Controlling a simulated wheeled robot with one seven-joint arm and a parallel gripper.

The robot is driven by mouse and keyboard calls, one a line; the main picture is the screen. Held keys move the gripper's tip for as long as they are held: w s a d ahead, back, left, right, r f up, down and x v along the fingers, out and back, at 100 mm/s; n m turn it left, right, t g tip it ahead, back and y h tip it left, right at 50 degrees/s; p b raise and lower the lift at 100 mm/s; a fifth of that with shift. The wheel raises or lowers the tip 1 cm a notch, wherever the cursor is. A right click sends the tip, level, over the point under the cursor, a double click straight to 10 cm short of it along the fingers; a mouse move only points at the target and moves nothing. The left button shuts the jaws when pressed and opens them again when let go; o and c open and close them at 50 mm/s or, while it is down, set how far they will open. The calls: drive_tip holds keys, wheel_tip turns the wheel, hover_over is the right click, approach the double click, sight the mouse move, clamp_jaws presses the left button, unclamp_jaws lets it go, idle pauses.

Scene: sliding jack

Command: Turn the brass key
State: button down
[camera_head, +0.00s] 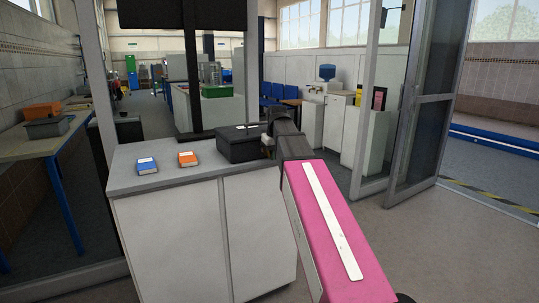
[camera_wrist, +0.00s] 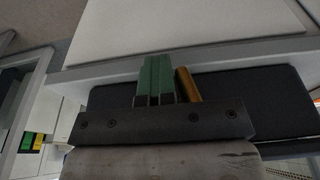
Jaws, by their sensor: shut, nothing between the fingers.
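A black box (camera_head: 238,147) sits on the grey-topped cabinet (camera_head: 190,176) in the head view. My gripper (camera_wrist: 157,64) points to it, with its two green fingers shut together and nothing between them. A brass-coloured bar (camera_wrist: 187,84), probably the brass key, shows right beside the fingers in the wrist view, outside them. I cannot tell whether they touch. The dark face of the box (camera_wrist: 260,95) lies behind it in that view. In the head view the wrist stands at the right end of the box, and the fingertips and key are not clear.
A blue book (camera_head: 147,166) and an orange book (camera_head: 188,159) lie on the cabinet's left part. A glass door (camera_head: 425,125) stands open to the right. Floor is free between them.

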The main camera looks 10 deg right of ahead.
drive_tip(key=shift+a, duration=0.3)
drive_tip(key=shift+w+d, duration=0.1)
drive_tip(key=shift+d, duration=0.2)
drive_tip(key=shift+w+d, duration=0.3)
drive_tip(key=shift+d, duration=0.6)
wheel_tip(320, 180, up, 11)
idle(1.0)
drive_tip(key=shift+s, duration=0.1)
